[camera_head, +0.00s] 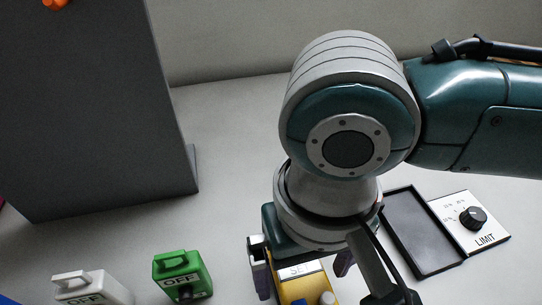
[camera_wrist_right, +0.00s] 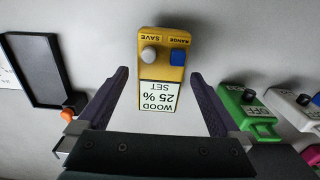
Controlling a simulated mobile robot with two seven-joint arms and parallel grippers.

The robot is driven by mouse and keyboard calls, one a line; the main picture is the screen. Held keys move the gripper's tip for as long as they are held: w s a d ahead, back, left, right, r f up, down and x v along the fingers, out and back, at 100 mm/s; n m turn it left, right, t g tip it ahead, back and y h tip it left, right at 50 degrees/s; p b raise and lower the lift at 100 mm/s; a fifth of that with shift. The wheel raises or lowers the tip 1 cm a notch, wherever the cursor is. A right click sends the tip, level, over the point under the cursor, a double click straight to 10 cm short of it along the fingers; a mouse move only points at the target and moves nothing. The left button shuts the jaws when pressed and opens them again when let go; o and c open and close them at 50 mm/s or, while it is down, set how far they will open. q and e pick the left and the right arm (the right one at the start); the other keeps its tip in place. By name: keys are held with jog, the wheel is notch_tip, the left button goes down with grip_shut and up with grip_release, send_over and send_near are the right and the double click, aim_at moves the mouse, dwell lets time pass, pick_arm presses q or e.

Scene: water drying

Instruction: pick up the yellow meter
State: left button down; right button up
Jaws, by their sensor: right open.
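The yellow meter (camera_wrist_right: 163,72) shows in the right wrist view, with a "WOOD 25 % SET" display, a grey knob and a blue knob. In the head view only part of the yellow meter (camera_head: 291,289) shows below my right wrist, cut by the bottom edge. My right gripper (camera_wrist_right: 159,75) is open and empty. Its two dark fingers appear on either side of the meter, with a gap on both sides; I cannot tell how far above it they are. The right gripper (camera_head: 301,265) also shows in the head view, partly hidden by its wrist. My left gripper is not in view.
A green OFF box (camera_head: 181,272) and a white OFF box (camera_head: 92,289) stand to the left of the meter. A black tray-like panel (camera_head: 424,231) and a white LIMIT dial plate (camera_head: 483,243) lie to the right. A large dark panel (camera_head: 95,110) stands at the back left.

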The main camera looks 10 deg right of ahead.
grip_shut()
dwell(0.7)
